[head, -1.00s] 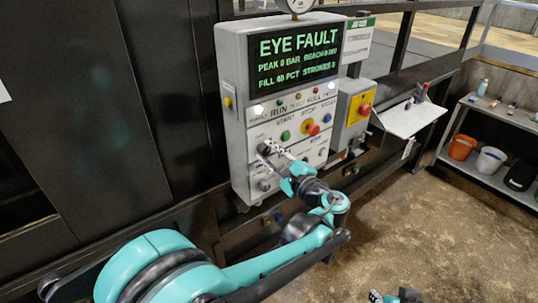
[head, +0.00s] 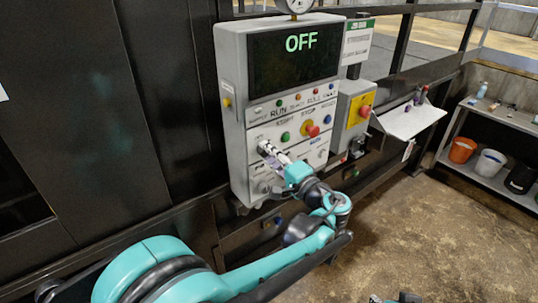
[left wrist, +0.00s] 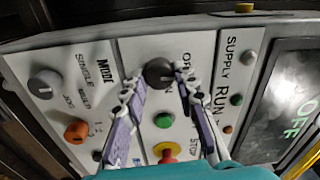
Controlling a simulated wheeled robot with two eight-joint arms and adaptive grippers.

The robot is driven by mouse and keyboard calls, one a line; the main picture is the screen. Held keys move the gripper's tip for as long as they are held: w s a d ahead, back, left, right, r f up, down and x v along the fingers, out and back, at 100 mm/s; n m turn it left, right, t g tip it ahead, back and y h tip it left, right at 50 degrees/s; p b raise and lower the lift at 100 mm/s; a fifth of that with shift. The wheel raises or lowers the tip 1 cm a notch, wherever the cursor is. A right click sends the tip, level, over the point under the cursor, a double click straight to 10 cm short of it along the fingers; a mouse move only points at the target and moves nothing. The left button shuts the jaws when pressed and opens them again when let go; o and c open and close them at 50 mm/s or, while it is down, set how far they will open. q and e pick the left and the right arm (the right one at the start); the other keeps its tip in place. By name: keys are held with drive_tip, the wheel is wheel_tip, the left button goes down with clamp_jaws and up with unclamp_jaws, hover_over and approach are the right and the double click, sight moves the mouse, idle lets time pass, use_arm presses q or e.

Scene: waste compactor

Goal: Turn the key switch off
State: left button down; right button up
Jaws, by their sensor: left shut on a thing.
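The key switch (left wrist: 159,73) is a round dark knob on the panel in the left wrist view, with partly covered lettering beside it. My left gripper (left wrist: 155,80) has its two fingertips on either side of the knob and is shut on it. In the head view, my left gripper (head: 266,150) reaches the left part of the grey control box (head: 233,120) and mostly hides the switch. The display (head: 300,55) reads OFF in green. A bit of my right gripper (head: 396,298) shows at the bottom edge; its fingers cannot be made out.
A green button (head: 285,137) and a red mushroom button (head: 312,131) sit right of the switch. A white shelf (head: 410,120) juts out farther right. The floor at right is clear.

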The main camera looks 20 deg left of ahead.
use_arm(q)
drive_tip(key=shift+f, duration=0.1)
idle(0.3)
drive_tip(key=c, duration=1.2)
unclamp_jaws()
drive_tip(key=shift+o, duration=0.2)
drive_tip(key=v, duration=1.2)
